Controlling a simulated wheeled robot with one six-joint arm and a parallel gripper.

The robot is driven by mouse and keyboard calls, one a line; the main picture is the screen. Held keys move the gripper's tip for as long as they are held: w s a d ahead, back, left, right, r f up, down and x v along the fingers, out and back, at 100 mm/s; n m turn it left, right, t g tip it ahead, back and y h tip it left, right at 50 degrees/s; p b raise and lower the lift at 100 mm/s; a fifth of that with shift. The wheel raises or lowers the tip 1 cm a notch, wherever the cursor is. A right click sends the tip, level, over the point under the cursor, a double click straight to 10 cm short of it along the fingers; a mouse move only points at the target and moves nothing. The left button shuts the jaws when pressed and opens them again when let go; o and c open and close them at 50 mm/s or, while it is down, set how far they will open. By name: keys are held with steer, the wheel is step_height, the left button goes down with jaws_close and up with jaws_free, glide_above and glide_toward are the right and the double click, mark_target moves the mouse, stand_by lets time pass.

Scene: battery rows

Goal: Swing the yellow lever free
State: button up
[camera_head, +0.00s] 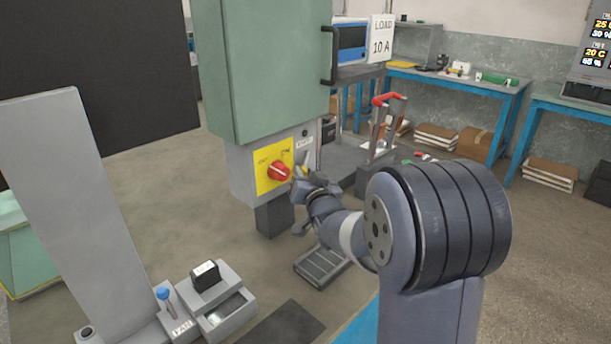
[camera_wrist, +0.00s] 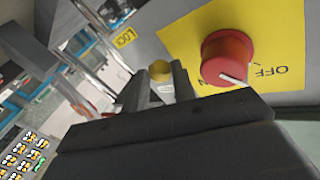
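The yellow lever shows as a round yellow knob (camera_wrist: 160,70) in the wrist view, beside the grey cabinet face. My gripper (camera_wrist: 160,92) has its two dark fingers on either side of the knob, with a pale piece showing in the gap. Whether the fingers press on it cannot be told. In the head view my gripper (camera_head: 302,180) is at the cabinet's lower right, by a small yellow tip; my wrist hides part of it. A red rotary switch (camera_head: 279,172) on a yellow plate (camera_head: 265,184) is just left of the gripper. The switch also shows in the wrist view (camera_wrist: 225,57).
A green cabinet door (camera_head: 270,70) with a dark handle (camera_head: 331,55) hangs above the switch. A red-handled frame (camera_head: 387,98) stands to the right. A grey block fixture (camera_head: 225,312) is at the lower left. Open floor lies left of the cabinet.

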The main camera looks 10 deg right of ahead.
steer(key=c, duration=0.4)
steer(key=w+d+f+n+t+y+b, duration=0.1)
steer(key=n+b, duration=0.3)
steer(key=b, duration=0.3)
steer(key=d+f+n+t+y+b, duration=0.1)
steer(key=n+y+b, duration=0.1)
steer(key=n+b, duration=0.2)
steer(key=w+d+f+n+t+y+b, duration=0.1)
steer(key=n+b, duration=0.3)
steer(key=b, duration=0.6)
steer(key=shift+w+d+f+t+y, duration=0.3)
steer(key=shift+d+f+t, duration=0.1)
steer(key=shift+d+f, duration=0.1)
steer(key=shift+w+d+n+y+b, duration=0.15)
steer(key=shift+n+y+b, duration=0.35)
steer(key=shift+n+y, duration=0.25)
steer(key=shift+r+n, duration=0.15)
steer(key=shift+n, duration=0.2)
steer(key=o, duration=0.7)
